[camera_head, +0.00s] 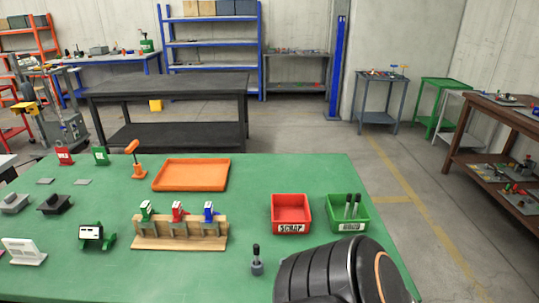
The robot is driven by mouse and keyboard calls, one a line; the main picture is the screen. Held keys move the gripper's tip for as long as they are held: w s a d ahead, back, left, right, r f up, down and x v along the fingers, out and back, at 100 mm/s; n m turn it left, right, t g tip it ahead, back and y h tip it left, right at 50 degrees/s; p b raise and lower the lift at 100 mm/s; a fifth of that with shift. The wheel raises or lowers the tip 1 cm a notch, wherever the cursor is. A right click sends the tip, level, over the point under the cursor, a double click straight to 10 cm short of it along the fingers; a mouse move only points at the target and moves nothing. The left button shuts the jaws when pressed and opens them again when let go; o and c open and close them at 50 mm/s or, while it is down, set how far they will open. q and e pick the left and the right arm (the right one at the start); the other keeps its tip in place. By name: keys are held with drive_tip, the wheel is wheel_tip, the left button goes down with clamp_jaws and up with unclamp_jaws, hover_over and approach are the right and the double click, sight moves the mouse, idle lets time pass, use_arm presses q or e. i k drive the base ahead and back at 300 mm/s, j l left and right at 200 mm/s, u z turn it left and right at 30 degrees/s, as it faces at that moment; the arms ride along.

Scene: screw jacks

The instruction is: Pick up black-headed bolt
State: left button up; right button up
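A bolt with a black head (256,250) stands upright on the green table, near the front and right of the middle, with a grey lower part. Similar dark-topped pieces (352,205) stand upright in a green bin (335,226) at the table's right. A dark link of my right arm fills the bottom right, close to the standing bolt in the picture. Neither of my grippers shows.
The green table (300,180) carries a red bin (290,214) beside the green one, an orange tray (191,175), a wooden rack (180,242) with three coloured clamp-like pieces, and an orange-handled tool (136,160). Small parts stand at left.

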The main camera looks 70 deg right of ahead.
sight(256, 248)
drive_tip(key=i+z, duration=0.1)
drive_tip(key=z, duration=0.3)
drive_tip(key=i+z, duration=0.1)
drive_tip(key=z, duration=0.25)
drive_tip(key=i+z, duration=0.1)
drive_tip(key=z, duration=0.3)
drive_tip(key=i+j+z, duration=0.1)
drive_tip(key=z, duration=0.3)
